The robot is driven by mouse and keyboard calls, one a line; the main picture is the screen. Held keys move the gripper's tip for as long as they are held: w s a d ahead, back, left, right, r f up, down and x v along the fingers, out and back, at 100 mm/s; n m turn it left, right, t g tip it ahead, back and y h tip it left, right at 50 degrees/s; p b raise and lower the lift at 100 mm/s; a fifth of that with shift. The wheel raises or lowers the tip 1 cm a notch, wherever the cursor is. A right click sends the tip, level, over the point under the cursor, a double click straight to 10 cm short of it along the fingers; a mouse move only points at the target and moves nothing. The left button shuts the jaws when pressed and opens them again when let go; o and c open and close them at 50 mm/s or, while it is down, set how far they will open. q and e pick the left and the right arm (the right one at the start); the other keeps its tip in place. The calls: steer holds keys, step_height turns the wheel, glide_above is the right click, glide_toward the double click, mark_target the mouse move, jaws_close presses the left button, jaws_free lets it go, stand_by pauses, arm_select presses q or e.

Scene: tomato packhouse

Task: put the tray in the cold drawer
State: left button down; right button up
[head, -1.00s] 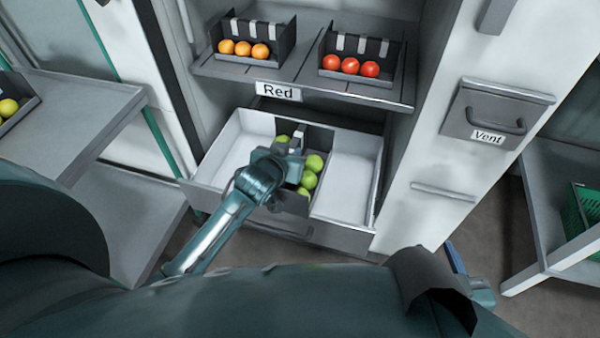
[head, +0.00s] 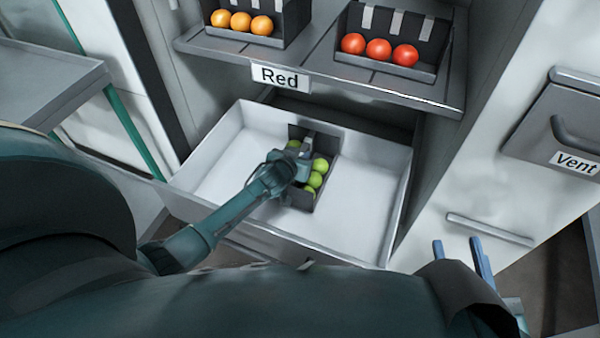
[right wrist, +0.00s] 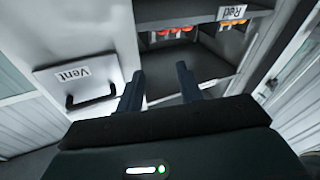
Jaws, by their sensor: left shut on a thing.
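A dark tray (head: 299,199) with several green tomatoes is inside the open white drawer (head: 358,225) of the cabinet in the head view. My left gripper (head: 300,158) is shut on the tray and partly covers it. I cannot tell if the tray's underside touches the drawer floor. My right gripper (head: 466,258) is open and empty, right of the drawer. In the right wrist view its two blue fingers (right wrist: 160,82) stand apart in front of the cabinet.
A shelf (head: 310,75) labelled Red overhangs the drawer's back, carrying trays of orange (head: 240,22) and red tomatoes (head: 380,50). A Vent panel (head: 560,130) is on the right. A grey table (head: 45,80) stands left. The drawer has bare floor on both sides of the tray.

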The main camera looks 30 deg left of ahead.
arm_select(q)
step_height(320, 180, down, 4)
steer(key=shift+w+r+b, duration=0.1)
steer(key=shift+r+b, duration=0.05)
steer(key=shift+b, duration=0.95)
steer(key=shift+f, duration=0.25)
steer(key=shift+r, duration=0.1)
steer(key=c, duration=1.3)
jaws_free()
steer(key=shift+f, duration=0.25)
arm_select(e)
steer(key=shift+w+a+m+t, duration=0.2)
steer(key=shift+a+m+t, duration=0.05)
steer(key=shift+m+t, duration=0.05)
